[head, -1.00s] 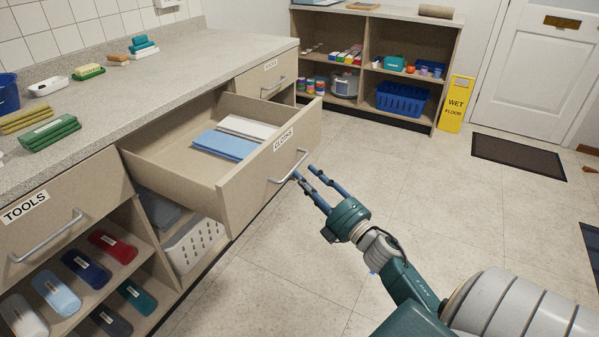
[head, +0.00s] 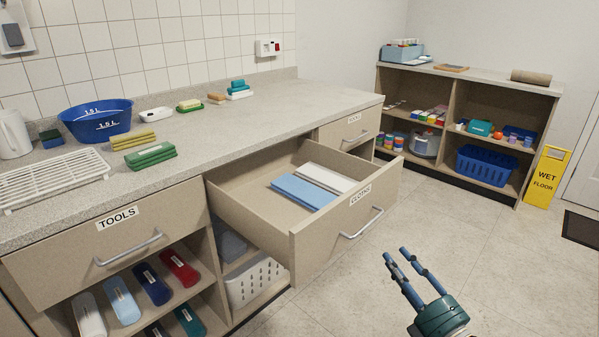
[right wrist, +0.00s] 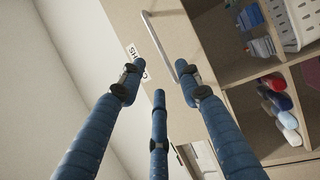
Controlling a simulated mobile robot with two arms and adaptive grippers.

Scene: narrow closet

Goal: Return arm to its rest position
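My right gripper (head: 408,270) shows at the bottom right of the head view, out over the floor and apart from the open cloths drawer (head: 330,238). Its blue fingers are spread with nothing between them. In the right wrist view the three fingers (right wrist: 158,100) also stand apart and empty, with the drawer's front and its bar handle (right wrist: 160,45) beyond them. The drawer is pulled out and holds a folded blue cloth (head: 304,191) and a folded white cloth (head: 327,177). My left gripper is in neither view.
The tools drawer (head: 70,262) is shut. The counter (head: 270,106) holds a blue basin (head: 97,120), sponges and a white rack (head: 50,182). A shelf unit (head: 455,110) and a yellow wet floor sign (head: 546,177) stand at the back right. Floor right of the drawer is clear.

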